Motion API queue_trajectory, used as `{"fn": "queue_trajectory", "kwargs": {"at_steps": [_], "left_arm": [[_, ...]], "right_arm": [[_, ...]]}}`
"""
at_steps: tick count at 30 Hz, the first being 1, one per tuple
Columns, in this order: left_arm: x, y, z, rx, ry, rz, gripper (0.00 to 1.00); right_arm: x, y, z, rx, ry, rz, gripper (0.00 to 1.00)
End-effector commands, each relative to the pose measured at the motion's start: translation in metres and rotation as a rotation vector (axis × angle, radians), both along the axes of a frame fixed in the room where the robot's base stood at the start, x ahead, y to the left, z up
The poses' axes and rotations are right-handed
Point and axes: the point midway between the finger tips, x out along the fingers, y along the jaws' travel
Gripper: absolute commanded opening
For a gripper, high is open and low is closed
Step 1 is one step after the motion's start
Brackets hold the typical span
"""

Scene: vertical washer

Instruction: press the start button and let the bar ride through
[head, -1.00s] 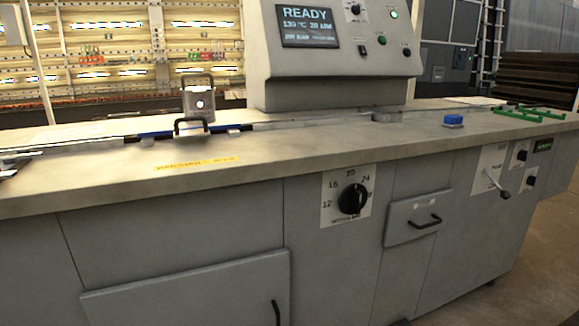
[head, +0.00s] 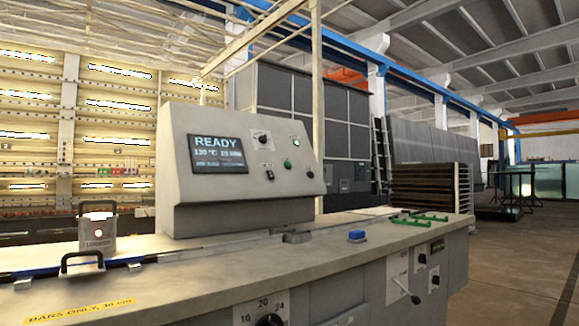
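The grey control panel (head: 240,200) stands on the machine's worktop, and its screen (head: 219,154) reads READY. A green button (head: 287,163) sits on the panel's right part, below a small lit green lamp (head: 296,141). A black knob and a small dark switch are to their left. At the left, a dark strip with blue edges (head: 38,270) lies along the track, with a black handle (head: 83,257) over it; I cannot tell whether this strip is the bar. Neither of my grippers is in view.
A small silver device with a glowing light (head: 97,231) stands behind the handle. A blue block (head: 356,236) and green rails (head: 419,219) are on the worktop's right part. A lever (head: 404,291) sticks out of the front. Open floor lies at the right.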

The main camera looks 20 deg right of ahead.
Motion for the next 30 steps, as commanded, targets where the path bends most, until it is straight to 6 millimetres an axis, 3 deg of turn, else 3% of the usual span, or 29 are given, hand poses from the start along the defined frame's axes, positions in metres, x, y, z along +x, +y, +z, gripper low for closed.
{"fn": "queue_trajectory", "kwargs": {"at_steps": [1, 8, 30], "left_arm": [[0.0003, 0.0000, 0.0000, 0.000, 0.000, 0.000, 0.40], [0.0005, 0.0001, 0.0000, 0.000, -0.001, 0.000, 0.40], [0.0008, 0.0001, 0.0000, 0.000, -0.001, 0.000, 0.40]], "right_arm": [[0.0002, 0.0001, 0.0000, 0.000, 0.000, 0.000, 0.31], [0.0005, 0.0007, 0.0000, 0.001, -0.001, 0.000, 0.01], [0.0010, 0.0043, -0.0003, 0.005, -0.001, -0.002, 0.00]]}}
